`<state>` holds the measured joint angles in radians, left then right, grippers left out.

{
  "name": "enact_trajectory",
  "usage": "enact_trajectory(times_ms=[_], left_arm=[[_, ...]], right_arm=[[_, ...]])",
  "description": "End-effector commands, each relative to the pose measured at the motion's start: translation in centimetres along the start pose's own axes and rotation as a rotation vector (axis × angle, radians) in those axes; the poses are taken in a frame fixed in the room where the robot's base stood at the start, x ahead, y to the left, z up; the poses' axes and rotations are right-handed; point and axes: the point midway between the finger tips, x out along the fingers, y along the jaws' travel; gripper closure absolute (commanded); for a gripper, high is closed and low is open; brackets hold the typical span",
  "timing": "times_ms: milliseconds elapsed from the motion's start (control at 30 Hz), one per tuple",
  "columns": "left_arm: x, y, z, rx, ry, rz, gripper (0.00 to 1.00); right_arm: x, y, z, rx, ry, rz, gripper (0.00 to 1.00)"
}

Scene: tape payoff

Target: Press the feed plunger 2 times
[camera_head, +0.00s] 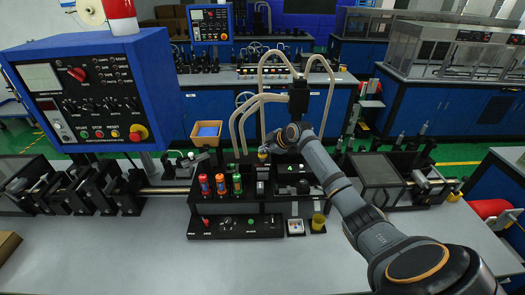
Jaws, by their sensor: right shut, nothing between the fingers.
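A dark fixture (208,203) stands on the grey bench and holds red, orange and green capped cylinders. My right arm comes in from the lower right and reaches over its right half. My right gripper (263,158) is small and dark at the end of the wrist, above the back of the fixture. It is shut with nothing held. I cannot pick out the feed plunger for certain; the wrist covers part of the area. I cannot tell whether the fingertips touch anything. My left gripper is not in view.
Beige hoses (329,105) arch behind my wrist to a black block. A blue control box (150,85) overhangs at the left. An orange bin (200,140) stands behind the fixture. A small yellow cup (318,222) is in front. The bench front (190,265) is clear.

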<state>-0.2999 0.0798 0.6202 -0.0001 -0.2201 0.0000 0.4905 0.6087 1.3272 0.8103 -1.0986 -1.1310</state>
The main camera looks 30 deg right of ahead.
Motion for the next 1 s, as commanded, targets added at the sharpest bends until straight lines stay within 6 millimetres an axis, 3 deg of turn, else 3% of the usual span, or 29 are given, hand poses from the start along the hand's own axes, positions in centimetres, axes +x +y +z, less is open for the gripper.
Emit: enact_trajectory(times_ms=[333,767,1000], left_arm=[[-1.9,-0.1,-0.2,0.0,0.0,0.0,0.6],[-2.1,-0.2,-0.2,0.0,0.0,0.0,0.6],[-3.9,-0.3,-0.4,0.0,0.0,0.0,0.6]], right_arm=[[-1.6,1.3,-1.2,0.0,-0.001,0.0,1.0],[-1.9,1.5,-1.4,-0.001,0.0,0.002,1.0],[-3.5,2.7,-2.6,-0.001,0.001,0.003,1.0]])
